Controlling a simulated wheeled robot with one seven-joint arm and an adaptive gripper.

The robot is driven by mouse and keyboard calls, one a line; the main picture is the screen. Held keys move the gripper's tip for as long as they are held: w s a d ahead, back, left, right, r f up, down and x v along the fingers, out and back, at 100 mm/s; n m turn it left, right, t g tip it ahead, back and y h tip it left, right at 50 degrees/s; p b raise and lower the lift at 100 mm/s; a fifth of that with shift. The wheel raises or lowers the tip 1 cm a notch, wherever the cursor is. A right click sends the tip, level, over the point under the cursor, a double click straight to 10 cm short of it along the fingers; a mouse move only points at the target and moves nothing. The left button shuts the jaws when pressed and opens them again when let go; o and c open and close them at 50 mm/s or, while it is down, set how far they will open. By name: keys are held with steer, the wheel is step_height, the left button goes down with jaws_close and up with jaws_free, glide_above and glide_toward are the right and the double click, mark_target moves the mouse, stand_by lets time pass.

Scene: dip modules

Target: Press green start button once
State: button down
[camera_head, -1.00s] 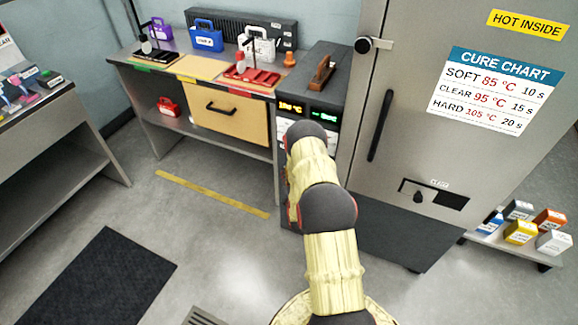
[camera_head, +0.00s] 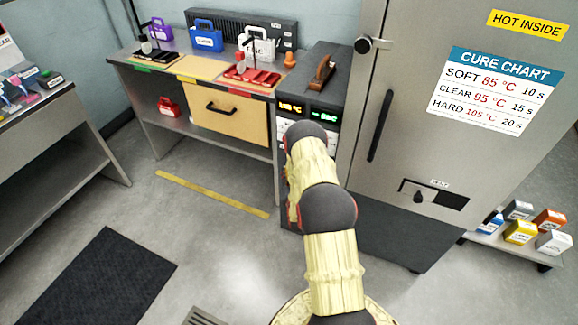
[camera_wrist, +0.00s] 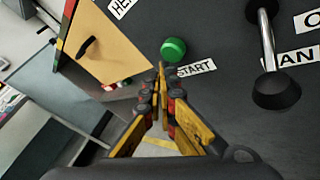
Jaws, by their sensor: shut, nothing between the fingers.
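The green start button (camera_wrist: 173,49) shows in the wrist view as a round raised cap on a dark panel, just above a white label reading START (camera_wrist: 197,68). My gripper (camera_wrist: 161,72) is shut and empty, with its yellow and black fingers together. Its tips lie just below the button in the picture, close to the label's left end. I cannot tell whether they touch the panel. In the head view my arm hides the gripper and the button; the dark unit with lit displays (camera_head: 308,110) shows beyond the arm.
A black and silver handle (camera_wrist: 268,50) stands out from the panel to the right of the button. A tall grey cabinet (camera_head: 410,150) with a cure chart (camera_head: 493,90) is right of my arm. A bench with a wooden drawer (camera_head: 230,112) is to the left.

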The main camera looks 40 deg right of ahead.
steer(key=shift+d, duration=0.2)
steer(key=shift+w+d, duration=0.15)
steer(key=shift+d, duration=0.05)
steer(key=shift+w+d+b, duration=0.25)
steer(key=shift+d+b, duration=0.3)
steer(key=shift+d, duration=0.05)
stand_by(1.1)
steer(key=shift+s+a, duration=0.2)
steer(key=shift+a, duration=0.3)
steer(key=shift+s+a, duration=0.2)
steer(key=shift+a, duration=0.25)
steer(key=shift+a, duration=0.15)
steer(key=a, duration=0.1)
steer(key=s+a, duration=0.1)
steer(key=a, duration=0.1)
steer(key=s+a, duration=0.1)
steer(key=shift+a+p, duration=0.2)
steer(key=shift+p, duration=0.1)
stand_by(0.7)
